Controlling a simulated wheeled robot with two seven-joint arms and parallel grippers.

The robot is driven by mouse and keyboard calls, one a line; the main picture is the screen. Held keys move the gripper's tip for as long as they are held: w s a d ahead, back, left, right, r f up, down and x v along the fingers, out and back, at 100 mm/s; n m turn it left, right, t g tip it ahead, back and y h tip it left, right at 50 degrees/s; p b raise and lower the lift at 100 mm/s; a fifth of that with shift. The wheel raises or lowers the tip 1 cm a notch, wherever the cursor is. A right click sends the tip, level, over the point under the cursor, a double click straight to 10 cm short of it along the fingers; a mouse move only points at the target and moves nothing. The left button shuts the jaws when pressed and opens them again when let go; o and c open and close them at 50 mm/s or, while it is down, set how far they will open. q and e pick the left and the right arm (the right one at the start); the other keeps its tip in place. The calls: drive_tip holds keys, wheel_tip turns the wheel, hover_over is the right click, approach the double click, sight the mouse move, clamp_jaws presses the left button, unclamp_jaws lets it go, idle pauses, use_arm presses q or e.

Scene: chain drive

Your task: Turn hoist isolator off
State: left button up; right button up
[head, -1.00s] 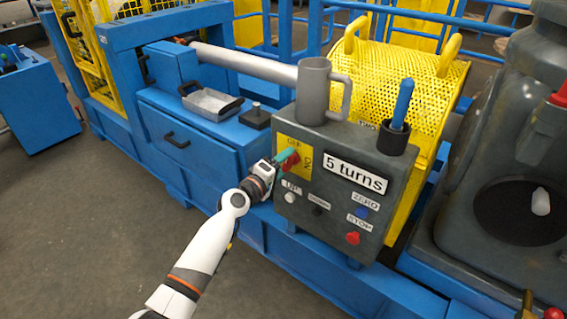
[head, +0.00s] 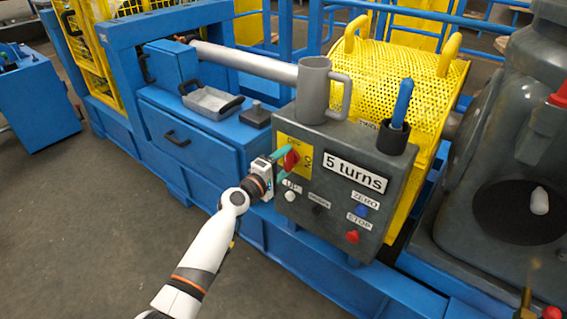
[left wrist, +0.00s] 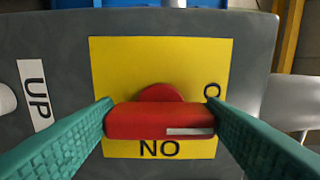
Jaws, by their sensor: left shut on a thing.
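The isolator is a red handle (head: 291,160) on a yellow plate (head: 308,154) at the upper left of the grey control box's face. My left gripper (head: 283,162) has its green fingers at the two ends of the handle and is shut on it. In the left wrist view the red handle (left wrist: 160,120) lies crosswise between the fingers, with a white mark at its right end. A letter O shows beside the right finger; the rest of that label is hidden. My right gripper is not in view.
The grey control box (head: 340,215) also carries a white UP button (head: 291,196), a blue ZERO button (head: 362,211) and a red STOP button (head: 352,237). A grey mug (head: 314,90) and a blue-handled tool in a black cup (head: 393,138) stand on top.

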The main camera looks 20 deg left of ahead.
use_arm(q)
drive_tip(key=o, duration=1)
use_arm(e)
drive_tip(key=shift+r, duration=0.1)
use_arm(q)
drive_tip(key=shift+s+a, duration=0.1)
drive_tip(key=shift+s, duration=0.1)
drive_tip(key=v, duration=0.4)
drive_tip(key=shift+f+p, duration=0.1)
drive_tip(key=shift+p, duration=0.3)
approach(284, 163)
drive_tip(key=s, duration=0.2)
drive_tip(key=shift+s+a, duration=0.2)
drive_tip(key=shift+a, duration=0.2)
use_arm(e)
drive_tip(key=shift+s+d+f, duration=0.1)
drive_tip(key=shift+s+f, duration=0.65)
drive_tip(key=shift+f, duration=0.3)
